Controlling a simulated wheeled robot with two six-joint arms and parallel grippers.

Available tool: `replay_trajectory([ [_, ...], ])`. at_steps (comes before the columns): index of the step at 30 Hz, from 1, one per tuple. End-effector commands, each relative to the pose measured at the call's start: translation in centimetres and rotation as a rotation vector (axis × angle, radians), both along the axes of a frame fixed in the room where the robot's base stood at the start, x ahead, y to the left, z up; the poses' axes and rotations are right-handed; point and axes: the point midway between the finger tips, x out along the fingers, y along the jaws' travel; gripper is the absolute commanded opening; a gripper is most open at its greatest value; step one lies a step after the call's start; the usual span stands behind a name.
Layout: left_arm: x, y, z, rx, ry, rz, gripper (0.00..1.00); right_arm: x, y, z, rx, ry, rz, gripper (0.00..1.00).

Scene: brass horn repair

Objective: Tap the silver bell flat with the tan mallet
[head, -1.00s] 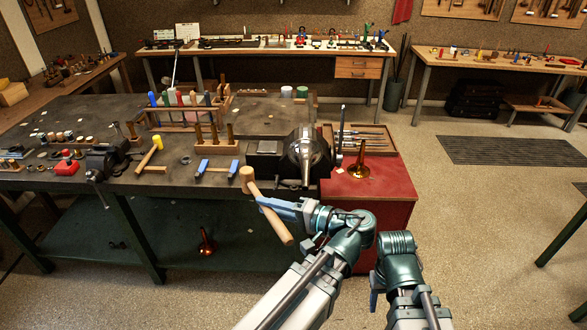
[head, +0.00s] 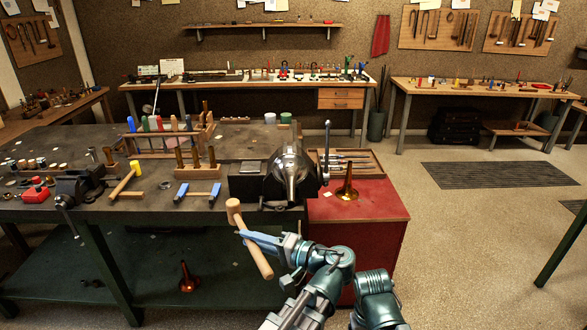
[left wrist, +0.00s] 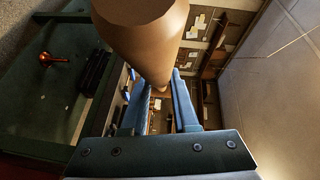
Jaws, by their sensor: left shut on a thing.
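The silver bell (head: 290,172) is a shiny flared horn end, held at the dark block on the front right of the workbench. The tan mallet (head: 257,256) is in my left gripper (head: 262,241), whose blue fingers are shut around its handle. The mallet tilts, its head up and left, in front of the bench edge and left of the bell. They look apart. In the left wrist view the mallet (left wrist: 145,30) fills the top middle, between the fingers (left wrist: 155,105). My right gripper is hidden; only part of that arm shows.
A brass bell (head: 347,190) stands on the red cabinet (head: 365,213) to the right. The floor at the right is open.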

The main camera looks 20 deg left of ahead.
Motion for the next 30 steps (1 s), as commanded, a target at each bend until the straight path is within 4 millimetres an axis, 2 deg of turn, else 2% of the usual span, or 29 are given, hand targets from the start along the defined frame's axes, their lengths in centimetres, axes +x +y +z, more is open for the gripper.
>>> replay_trajectory([
  [1, 2.3, -0.6, 2.6, 0.015, -0.019, -0.048, 0.0, 0.0, 0.0, 2.2, 0.0, 0.0, 0.0, 0.76],
  [3, 5.1, -1.4, 4.5, 0.032, -0.046, -0.124, 0.0, 0.0, 0.0, 3.6, 0.0, 0.0, 0.0, 0.76],
  [9, 11.7, -3.9, 9.1, 0.074, -0.106, -0.315, 0.0, 0.0, 0.0, 6.7, 0.0, 0.0, 0.0, 0.76],
  [12, 13.9, -5.0, 10.5, 0.087, -0.123, -0.386, 0.0, 0.0, 0.0, 7.7, 0.0, 0.0, 0.0, 0.76],
  [18, 15.9, -6.2, 11.7, 0.099, -0.14, -0.457, 0.0, 0.0, 0.0, 8.5, 0.0, 0.0, 0.0, 0.76],
  [30, 15.9, -6.3, 11.6, 0.102, -0.143, -0.463, 0.0, 0.0, 0.0, 8.3, 0.0, 0.0, 0.0, 0.76],
])
